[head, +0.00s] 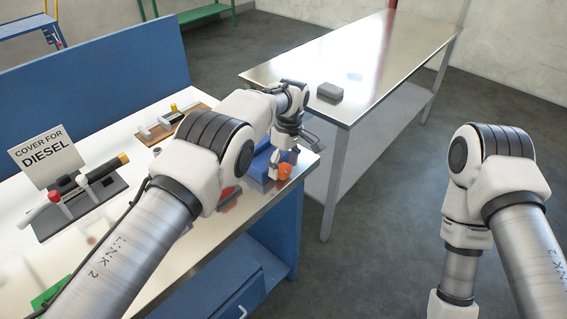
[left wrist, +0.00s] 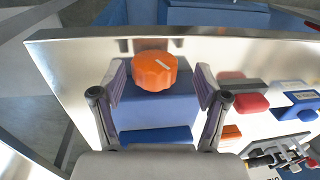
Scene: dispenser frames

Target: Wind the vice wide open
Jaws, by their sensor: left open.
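The blue vice (head: 260,163) stands at the right end of the white-topped workbench and is partly hidden by my left gripper. Its orange knob (head: 285,171) shows at the bench's edge. A lower blue block (left wrist: 155,135) lies nearer the palm. My left gripper (left wrist: 160,77) is open, with one finger on each side of the knob and gaps showing. My right gripper is out of view.
A sign reading "COVER FOR DIESEL" (head: 47,157) stands by a grey lever fixture (head: 75,203) on the bench. A wooden board with fittings (head: 170,124) lies farther back. A red part (left wrist: 250,103) sits beside the vice. A steel table (head: 390,45) holds a grey block (head: 330,92).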

